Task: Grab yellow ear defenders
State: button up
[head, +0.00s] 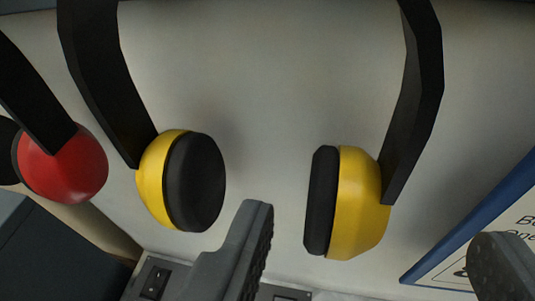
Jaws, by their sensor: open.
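The yellow ear defenders hang against a pale wall in the head view, with a left yellow cup (153,184), a right yellow cup (360,203) and black pads facing each other. Their black headband (103,80) runs up out of the top of the picture. My gripper (375,245) is open at the bottom. Its left finger shows below and between the two cups, and its right finger is at the lower right edge. The right yellow cup lies between the two fingers in the picture, above them. The jaws hold nothing. I cannot tell the depth gap between fingers and cup.
Red ear defenders (65,170) hang close on the left. A blue-framed sign (490,230) is on the wall at lower right, partly behind my right finger. A dark grey box (50,250) is at lower left. A black switch (153,281) sits at the bottom.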

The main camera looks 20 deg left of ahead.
aim_at(358, 194)
jog(key=shift+p+x, duration=0.85)
jog(key=shift+x, duration=1.75)
jog(key=shift+a, duration=0.15)
jog(key=shift+r, duration=0.1)
jog(key=c, duration=1.2)
